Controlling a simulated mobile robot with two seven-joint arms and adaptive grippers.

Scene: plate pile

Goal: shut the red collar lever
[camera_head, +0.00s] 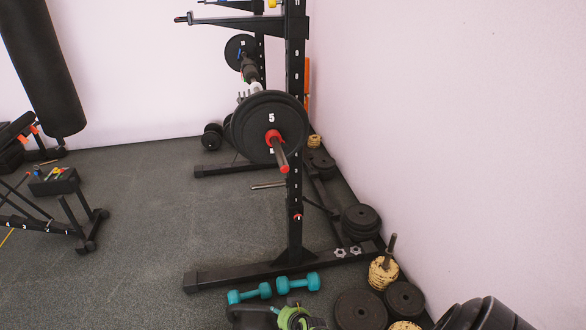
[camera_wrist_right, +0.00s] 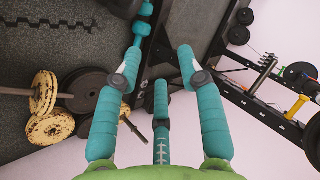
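The red collar (camera_head: 274,137) sits on the bar end (camera_head: 280,158), against the outer face of a black plate (camera_head: 262,112) marked 5. The bar rests at the rack. The collar is small, so I cannot tell how its lever stands. My right gripper (camera_wrist_right: 160,62) is open in the right wrist view, its teal fingers spread with nothing between them. A green and teal part at the bottom edge of the head view appears to be this gripper, well below the collar and apart from it. My left gripper is not in view.
Teal dumbbells (camera_head: 298,284), yellow plates (camera_head: 382,272) and black plates (camera_head: 360,310) lie low in front. The wall bounds the right. Open floor (camera_head: 150,230) lies left.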

